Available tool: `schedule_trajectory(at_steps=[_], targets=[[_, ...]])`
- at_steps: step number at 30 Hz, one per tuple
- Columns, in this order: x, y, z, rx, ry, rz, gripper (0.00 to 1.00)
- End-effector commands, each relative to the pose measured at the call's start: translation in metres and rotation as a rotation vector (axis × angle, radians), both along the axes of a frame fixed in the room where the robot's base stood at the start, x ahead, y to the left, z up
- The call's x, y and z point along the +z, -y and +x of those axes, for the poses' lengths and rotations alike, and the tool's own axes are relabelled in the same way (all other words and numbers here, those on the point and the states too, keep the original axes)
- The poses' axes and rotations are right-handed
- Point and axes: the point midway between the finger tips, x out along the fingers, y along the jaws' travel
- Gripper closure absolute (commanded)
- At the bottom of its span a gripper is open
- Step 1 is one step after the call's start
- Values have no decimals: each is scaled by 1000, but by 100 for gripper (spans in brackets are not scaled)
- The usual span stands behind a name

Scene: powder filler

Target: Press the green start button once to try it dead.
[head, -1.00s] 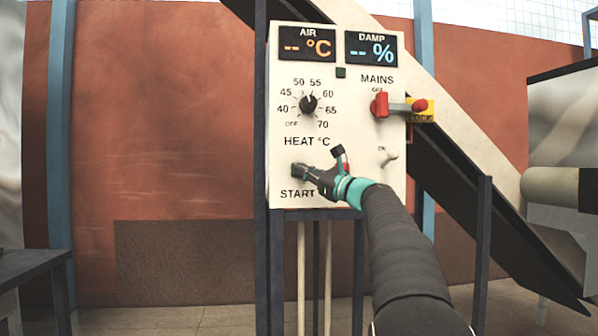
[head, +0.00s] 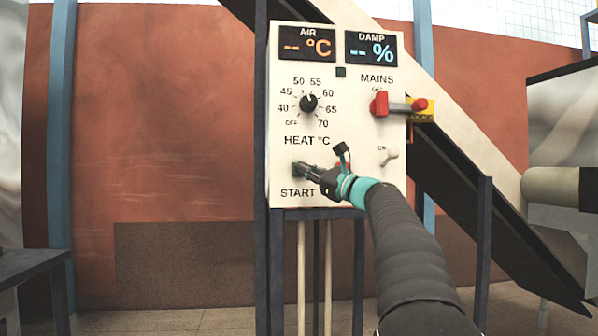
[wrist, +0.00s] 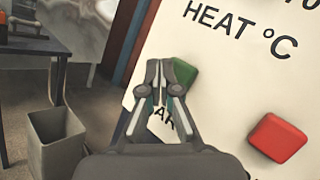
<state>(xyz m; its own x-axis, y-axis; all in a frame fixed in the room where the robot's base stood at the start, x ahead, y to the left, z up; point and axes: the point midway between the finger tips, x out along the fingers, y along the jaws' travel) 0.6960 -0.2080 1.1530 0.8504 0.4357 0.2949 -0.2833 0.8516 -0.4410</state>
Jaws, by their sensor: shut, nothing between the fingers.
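The green start button (head: 298,169) is on the white control panel (head: 284,120), above the word START. In the wrist view the green button (wrist: 184,74) shows just beyond and right of my fingertips. My gripper (head: 302,168) is shut and empty, its tips at the button in the head view; the gripper also shows in the wrist view (wrist: 160,66). Whether the tips touch the button I cannot tell. The displays (head: 307,44) show only dashes. The red mains switch (head: 380,104) has its bar lying sideways, with a red piece and yellow tag at its right end.
A red button (wrist: 276,138) is right of the green one, partly behind my gripper in the head view. The heat knob (head: 308,103) is above, and a small toggle (head: 390,154) is at right. A grey bin (wrist: 57,140) stands on the floor at left.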

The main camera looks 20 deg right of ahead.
Motion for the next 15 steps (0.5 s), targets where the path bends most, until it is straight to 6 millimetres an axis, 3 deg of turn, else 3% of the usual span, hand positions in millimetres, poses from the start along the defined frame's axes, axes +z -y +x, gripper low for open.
schedule_trajectory(at_steps=[15], targets=[[-2,-12,-41,-1,1,0,100]])
